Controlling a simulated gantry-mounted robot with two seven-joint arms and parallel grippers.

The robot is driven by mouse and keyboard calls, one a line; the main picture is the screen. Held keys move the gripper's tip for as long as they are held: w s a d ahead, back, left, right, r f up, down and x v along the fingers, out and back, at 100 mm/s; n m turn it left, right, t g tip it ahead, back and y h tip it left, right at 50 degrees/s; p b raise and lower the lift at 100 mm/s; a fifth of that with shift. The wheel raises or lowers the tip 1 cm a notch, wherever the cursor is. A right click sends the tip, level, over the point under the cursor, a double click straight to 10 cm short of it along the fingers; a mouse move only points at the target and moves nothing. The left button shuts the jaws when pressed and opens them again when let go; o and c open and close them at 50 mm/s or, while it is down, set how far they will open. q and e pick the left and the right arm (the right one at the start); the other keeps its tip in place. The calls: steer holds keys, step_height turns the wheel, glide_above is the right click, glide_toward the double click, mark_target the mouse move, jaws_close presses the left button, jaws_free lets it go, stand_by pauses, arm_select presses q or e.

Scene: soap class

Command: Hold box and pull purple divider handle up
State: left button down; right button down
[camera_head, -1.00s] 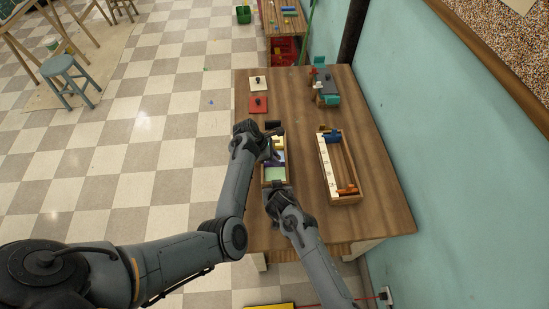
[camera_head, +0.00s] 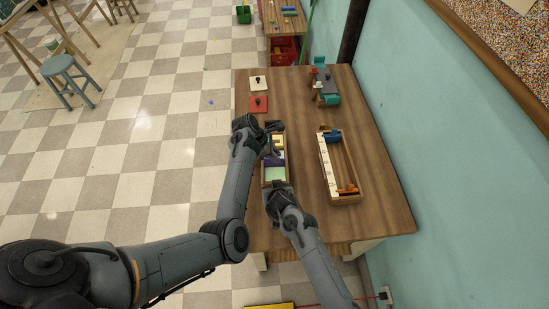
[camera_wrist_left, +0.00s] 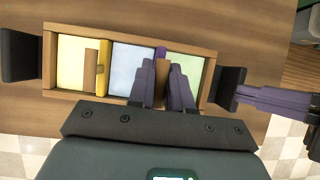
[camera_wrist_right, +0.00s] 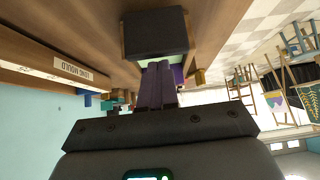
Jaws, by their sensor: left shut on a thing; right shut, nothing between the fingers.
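The wooden box (camera_wrist_left: 50,58) is a long tray with pale yellow, pale blue and pale green compartments and black blocks at both ends. It also shows in the head view (camera_head: 275,185). A purple divider (camera_wrist_left: 161,52) stands between the blue and green parts, with a brown wooden handle (camera_wrist_left: 160,90). My left gripper (camera_wrist_left: 164,85) is above the box and shut on that handle. A yellow divider (camera_wrist_left: 103,68) with its own handle stands nearby. My right gripper (camera_wrist_right: 158,72) is shut and empty at the box's near black end block (camera_wrist_right: 155,34); contact is unclear.
A longer wooden mould (camera_head: 326,172) with a white strip lies to the right on the table (camera_head: 390,200). Red (camera_head: 258,104) and pale (camera_head: 257,83) plates with black knobs lie at the far left. A dark and teal item (camera_head: 326,88) stands at the back right.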

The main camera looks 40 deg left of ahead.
arm_select(q)
steer(key=shift+w+r, duration=0.1)
steer(key=shift+r, duration=1.05)
steer(key=c, duration=1.5)
jaws_free()
steer(key=shift+r, duration=0.1)
steer(key=o, duration=0.5)
steer(key=shift+r, duration=3.4)
arm_select(e)
step_height(320, 180, up, 7)
